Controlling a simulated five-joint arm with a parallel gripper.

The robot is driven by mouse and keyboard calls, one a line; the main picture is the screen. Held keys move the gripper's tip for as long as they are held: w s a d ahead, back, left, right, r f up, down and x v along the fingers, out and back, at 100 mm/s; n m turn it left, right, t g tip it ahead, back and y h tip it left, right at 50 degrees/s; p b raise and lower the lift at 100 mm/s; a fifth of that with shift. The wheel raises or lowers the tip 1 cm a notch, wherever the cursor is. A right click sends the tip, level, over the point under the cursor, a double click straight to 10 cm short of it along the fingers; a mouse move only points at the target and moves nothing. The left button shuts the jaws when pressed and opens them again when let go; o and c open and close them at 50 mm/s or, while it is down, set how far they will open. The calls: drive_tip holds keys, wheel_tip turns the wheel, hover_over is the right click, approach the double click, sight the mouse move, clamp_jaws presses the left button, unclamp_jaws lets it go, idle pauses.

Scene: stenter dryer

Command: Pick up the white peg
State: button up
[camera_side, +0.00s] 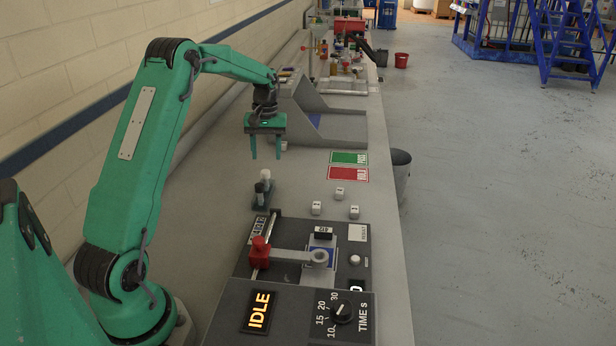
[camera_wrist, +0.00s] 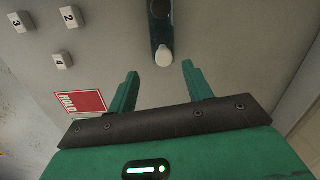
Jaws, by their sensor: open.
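The white peg (camera_side: 266,175) stands upright in a small dark green holder (camera_side: 263,199), beside a black peg (camera_side: 259,188). In the wrist view the white peg (camera_wrist: 164,58) shows from above, at the near end of the holder and just beyond the gap between my fingertips. My gripper (camera_side: 266,157) is open and empty, pointing down, above and a little beyond the holder in the side view. Its two fingers (camera_wrist: 160,69) are spread wide in the wrist view and appear clear of the peg. The peg's lower part is hidden in the holder.
Several white numbered cubes (camera_side: 316,208) sit right of the holder. A red HOLD (camera_side: 347,174) and green PASS (camera_side: 349,158) area lies beyond them. A control panel (camera_side: 287,318) with a red-handled lever is nearer. A grey sloped machine (camera_side: 300,100) stands behind my gripper.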

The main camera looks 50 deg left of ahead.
sight(265, 171)
drive_tip(key=shift+a+f, duration=0.15)
drive_tip(key=shift+a, duration=0.05)
drive_tip(key=shift+d+f, duration=0.1)
drive_tip(key=shift+f, duration=1.2)
drive_tip(key=shift+s+f, duration=0.1)
drive_tip(key=shift+s+f, duration=0.2)
drive_tip(key=shift+f, duration=2.3)
clamp_jaws()
drive_tip(key=shift+r, duration=0.2)
